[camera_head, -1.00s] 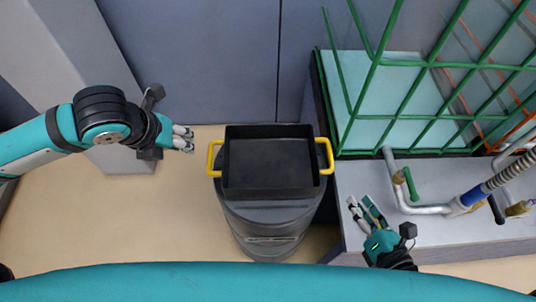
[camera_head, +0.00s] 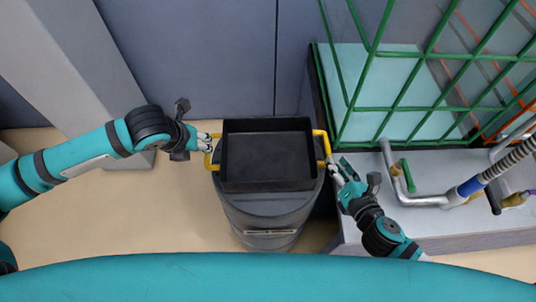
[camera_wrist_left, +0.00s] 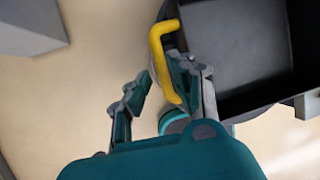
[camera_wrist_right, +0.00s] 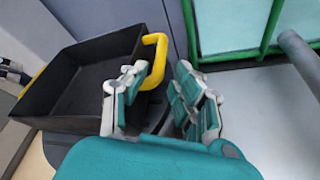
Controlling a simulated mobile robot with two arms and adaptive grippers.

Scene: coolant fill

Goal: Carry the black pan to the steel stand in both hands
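The black pan (camera_head: 268,158) with yellow side handles sits on a dark grey drum-like stand (camera_head: 265,218) in the head view. My left gripper (camera_head: 207,143) is at the pan's left handle (camera_head: 209,160). In the left wrist view its fingers (camera_wrist_left: 155,92) are apart, with the yellow handle (camera_wrist_left: 163,60) near the right finger. My right gripper (camera_head: 335,168) is beside the right handle (camera_head: 324,143). In the right wrist view its fingers (camera_wrist_right: 158,98) are spread and the yellow handle (camera_wrist_right: 154,62) lies just ahead, by the left finger. I cannot identify the steel stand.
A green cage (camera_head: 420,90) stands at the back right over a grey ledge (camera_head: 440,222). Pipes with a green-handled valve (camera_head: 407,176) lie on that ledge, close to my right arm. Bare floor (camera_head: 120,230) shows at the left.

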